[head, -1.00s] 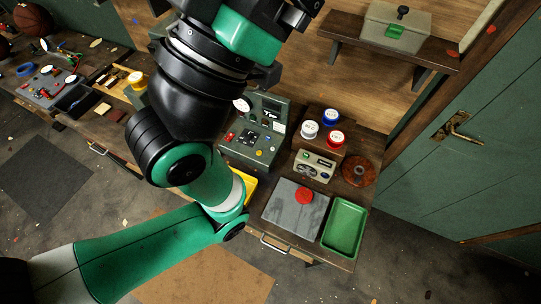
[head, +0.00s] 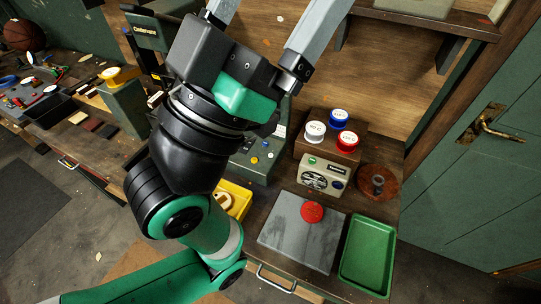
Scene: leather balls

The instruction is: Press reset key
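My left arm comes in from the lower left and crosses the middle of the head view. My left gripper (head: 279,12) is at the top, its two grey fingers spread wide with nothing between them; the tips run to or past the top edge. A grey-green console (head: 258,165) with small coloured buttons stands behind the arm and is largely covered by it. A beige box (head: 323,175) with a dial, a small display and green and blue buttons stands to its right. I cannot read a reset label on any key. My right gripper is not in view.
A grey slab with a red round piece (head: 312,212), a green tray (head: 368,256) and a yellow bin (head: 236,198) are at the bench front. A wooden block carries white, blue and red round caps (head: 340,117). A brown round base (head: 379,183) stands right. A shelf (head: 430,17) overhangs the back.

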